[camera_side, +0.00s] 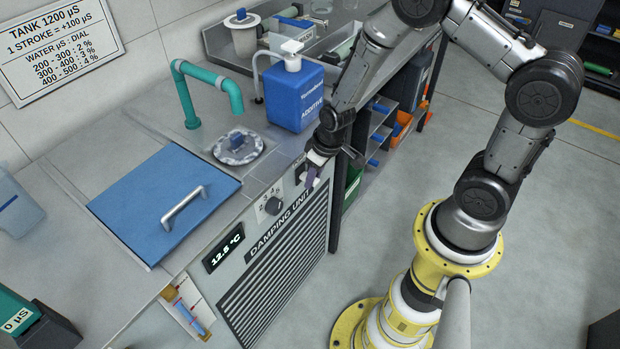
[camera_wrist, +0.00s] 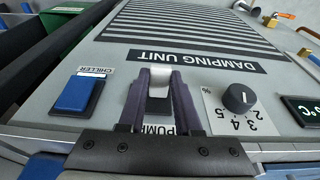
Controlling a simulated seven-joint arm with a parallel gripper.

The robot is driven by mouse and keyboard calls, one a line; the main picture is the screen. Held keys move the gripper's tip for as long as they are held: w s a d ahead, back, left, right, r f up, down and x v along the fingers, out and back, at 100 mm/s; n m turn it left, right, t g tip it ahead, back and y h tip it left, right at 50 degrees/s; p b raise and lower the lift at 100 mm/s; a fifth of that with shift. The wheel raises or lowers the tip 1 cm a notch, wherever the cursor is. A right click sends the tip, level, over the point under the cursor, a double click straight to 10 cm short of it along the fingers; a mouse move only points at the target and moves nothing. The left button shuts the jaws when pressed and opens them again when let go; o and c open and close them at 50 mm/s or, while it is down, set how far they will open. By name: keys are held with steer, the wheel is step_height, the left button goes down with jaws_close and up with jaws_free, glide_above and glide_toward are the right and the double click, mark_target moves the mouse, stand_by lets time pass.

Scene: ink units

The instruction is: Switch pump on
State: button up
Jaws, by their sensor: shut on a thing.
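The pump switch (camera_wrist: 159,87) is a white rocker on the grey front of the damping unit (camera_side: 286,226). In the wrist view its label "PUMP" shows upside down and is partly covered by my gripper. My gripper (camera_wrist: 159,76) has its two dark purple fingers on either side of the rocker, shut on it. Whether the switch is on or off I cannot tell.
The blue chiller switch (camera_wrist: 75,93) is beside the pump switch, and a black dial (camera_wrist: 238,97) is on the other side. A temperature display (camera_side: 223,249) reads 12.5 °C. The blue additive bottle (camera_side: 293,95) stands on the counter above the panel.

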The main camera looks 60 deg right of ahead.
steer(key=shift+w+r, duration=0.25)
steer(key=shift+r, duration=1.15)
steer(key=o, duration=0.9)
steer(key=shift+s, duration=0.15)
steer(key=s+v, duration=0.1)
steer(key=v, duration=0.6)
steer(key=shift+s, duration=0.2)
